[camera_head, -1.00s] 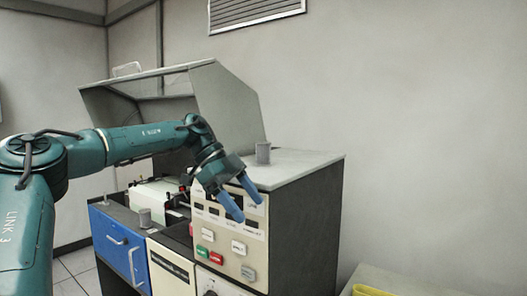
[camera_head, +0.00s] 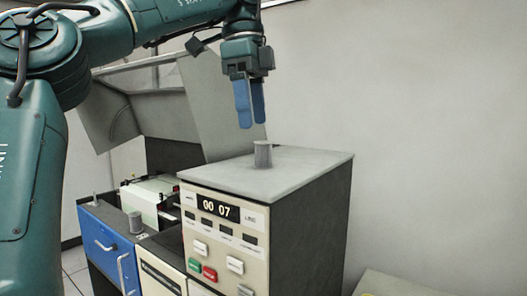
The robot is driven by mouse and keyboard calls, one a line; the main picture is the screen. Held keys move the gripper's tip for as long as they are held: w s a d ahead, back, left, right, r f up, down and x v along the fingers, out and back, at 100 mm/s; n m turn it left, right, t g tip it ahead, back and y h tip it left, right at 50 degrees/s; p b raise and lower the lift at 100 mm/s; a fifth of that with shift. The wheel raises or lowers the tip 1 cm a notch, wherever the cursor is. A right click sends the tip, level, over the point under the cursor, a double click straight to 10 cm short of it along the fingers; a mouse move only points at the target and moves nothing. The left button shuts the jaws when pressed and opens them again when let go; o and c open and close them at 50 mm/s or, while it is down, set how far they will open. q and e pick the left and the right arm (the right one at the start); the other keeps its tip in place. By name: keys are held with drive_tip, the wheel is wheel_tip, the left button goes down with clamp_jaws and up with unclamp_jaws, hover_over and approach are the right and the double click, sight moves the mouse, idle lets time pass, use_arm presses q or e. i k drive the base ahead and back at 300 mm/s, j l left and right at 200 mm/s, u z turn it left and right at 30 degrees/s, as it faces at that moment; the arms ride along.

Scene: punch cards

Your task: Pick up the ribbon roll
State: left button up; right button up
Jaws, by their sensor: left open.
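A small grey cylinder that looks like the ribbon roll (camera_head: 263,155) stands upright on the light grey top (camera_head: 300,174) of the machine cabinet. A similar grey cylinder (camera_head: 135,222) stands lower down, on top of the blue drawer unit at the left. My left gripper (camera_head: 251,122) points straight down with its blue fingers just above and slightly left of the roll on the cabinet top. It is open and empty, apart from the roll; the fingers partly overlap in this view, so the gap looks narrow. My right gripper is not in view.
The cabinet's front panel (camera_head: 225,225) has a display reading 00 07 and several buttons. A raised grey lid (camera_head: 215,110) stands behind the gripper, left of it. A blue drawer (camera_head: 108,248) is at lower left. The wall side at right is free.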

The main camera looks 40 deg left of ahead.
sight(262, 154)
drive_tip(key=i+j, duration=0.3)
drive_tip(key=j, duration=0.15)
drive_tip(key=i+j, duration=0.35)
